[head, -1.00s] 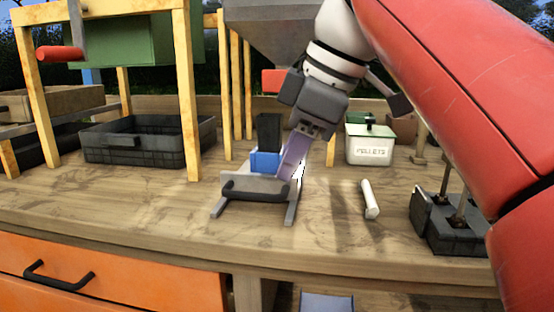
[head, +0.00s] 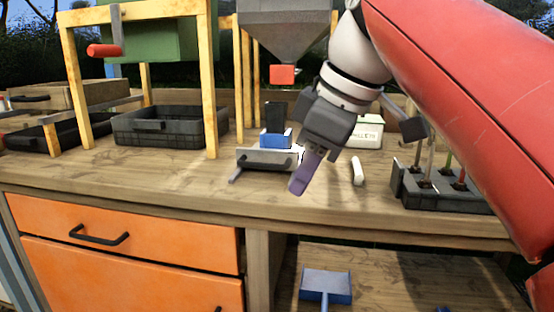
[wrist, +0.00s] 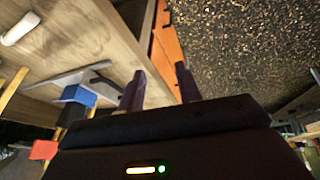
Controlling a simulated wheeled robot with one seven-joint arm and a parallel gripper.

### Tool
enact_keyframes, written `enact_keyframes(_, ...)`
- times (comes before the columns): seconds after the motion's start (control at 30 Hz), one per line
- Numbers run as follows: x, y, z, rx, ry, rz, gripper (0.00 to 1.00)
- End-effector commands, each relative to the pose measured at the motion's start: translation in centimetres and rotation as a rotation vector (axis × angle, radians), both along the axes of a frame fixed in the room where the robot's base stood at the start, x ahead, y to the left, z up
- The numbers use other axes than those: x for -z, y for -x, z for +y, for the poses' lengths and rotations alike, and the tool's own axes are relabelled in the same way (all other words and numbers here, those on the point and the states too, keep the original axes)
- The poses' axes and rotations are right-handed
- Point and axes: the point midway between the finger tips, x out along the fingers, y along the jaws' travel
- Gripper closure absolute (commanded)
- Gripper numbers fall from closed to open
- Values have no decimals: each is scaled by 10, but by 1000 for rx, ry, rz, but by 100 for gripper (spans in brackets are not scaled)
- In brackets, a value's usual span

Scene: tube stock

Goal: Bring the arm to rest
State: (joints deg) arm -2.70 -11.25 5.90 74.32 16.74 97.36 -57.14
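My gripper (head: 299,186) hangs at the end of my red and white arm, above the front part of the workbench (head: 190,185). Its purple fingers point down and overlap in the head view. In the wrist view my gripper (wrist: 160,70) shows two purple fingers apart with nothing between them. It is just right of a grey stand (head: 262,159) that carries a blue block (head: 275,140) and a black upright piece, and in the head view it overlaps the stand's right end. I cannot tell whether they touch.
A white rod (head: 357,171) lies on the bench right of my gripper. A black rack (head: 440,192) with upright rods stands farther right, partly behind my arm. A white tub (head: 367,133) and a black crate (head: 165,128) stand farther back. A hopper (head: 290,28) hangs above. Orange drawers (head: 130,278) are below.

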Motion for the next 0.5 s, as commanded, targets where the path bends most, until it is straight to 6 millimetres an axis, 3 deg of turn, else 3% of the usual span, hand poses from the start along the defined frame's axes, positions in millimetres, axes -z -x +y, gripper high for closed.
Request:
enact_keyframes(0.27,45,8,-21,261,-19,25,66)
enact_keyframes(0.37,71,14,-33,393,-31,34,66)
enact_keyframes(0.5,125,30,-58,641,-61,37,66)
